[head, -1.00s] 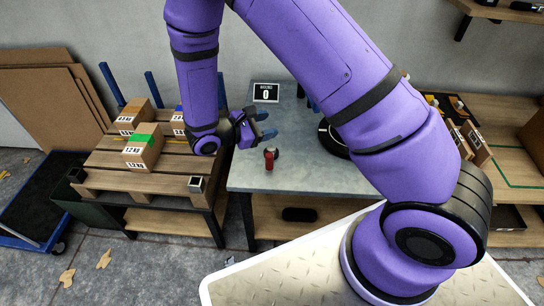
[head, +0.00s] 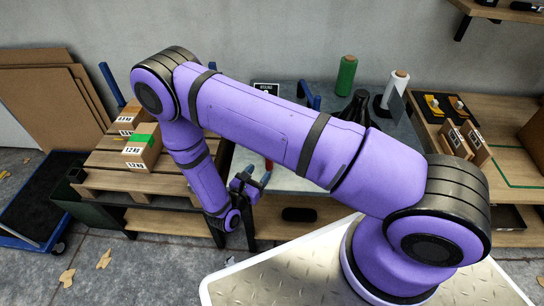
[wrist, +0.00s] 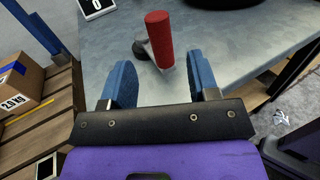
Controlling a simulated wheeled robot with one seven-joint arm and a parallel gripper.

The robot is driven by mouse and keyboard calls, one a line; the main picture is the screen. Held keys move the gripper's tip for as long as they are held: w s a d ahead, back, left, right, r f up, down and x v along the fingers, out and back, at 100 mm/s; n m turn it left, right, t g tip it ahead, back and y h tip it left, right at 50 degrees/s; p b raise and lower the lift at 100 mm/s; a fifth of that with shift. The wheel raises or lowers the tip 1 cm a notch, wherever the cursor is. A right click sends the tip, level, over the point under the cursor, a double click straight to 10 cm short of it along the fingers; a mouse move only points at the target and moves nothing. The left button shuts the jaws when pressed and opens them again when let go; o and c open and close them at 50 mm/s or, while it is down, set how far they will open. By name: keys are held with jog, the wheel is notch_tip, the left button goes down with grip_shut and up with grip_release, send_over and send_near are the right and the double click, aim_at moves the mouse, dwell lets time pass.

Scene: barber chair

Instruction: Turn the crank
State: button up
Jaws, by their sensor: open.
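The crank has a red upright handle (wrist: 160,38) on a short grey arm, with a dark round hub (wrist: 141,49), at the grey table's front edge. A bit of the red handle (head: 268,164) shows behind my gripper in the head view. My gripper (wrist: 158,62) is open, its two blue fingers apart and empty. In the head view my gripper (head: 258,181) is just in front of the table edge.
A small sign (wrist: 95,7) reading 0 stands on the table (wrist: 225,45). A pallet (head: 115,180) with boxes (head: 142,152) lies left. A green spool (head: 346,75) and a white spool (head: 394,89) stand at the back. My arm hides much of the table.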

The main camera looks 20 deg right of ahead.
jog(key=x, duration=0.9)
grip_shut()
